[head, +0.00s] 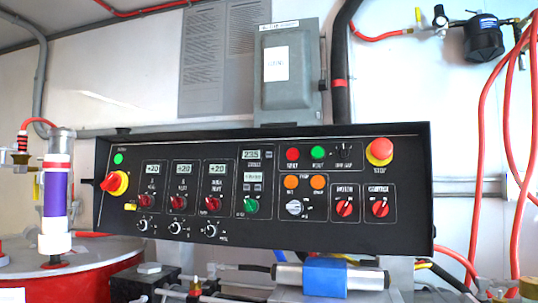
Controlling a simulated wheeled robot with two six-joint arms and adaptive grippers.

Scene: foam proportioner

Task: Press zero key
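A black control panel (270,222) spans the middle of the head view. Near its centre are a display reading 235 (251,154) and a smaller display (253,177) below it. Small grey keys (258,187) sit under the smaller display. Their labels are too small to read, so I cannot tell which is the zero key. Several displays reading about +20 (184,168) are to the left, with red knobs (178,202) below them. A green knob (251,205) is below the small keys. Neither of my grippers is in view.
A red emergency stop button (379,149) sticks out at the panel's upper right. A red-and-yellow rotary switch (115,183) is at its left end. A purple-banded cylinder (56,190) stands left, and red hoses (490,150) hang right. The space before the panel's face looks clear.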

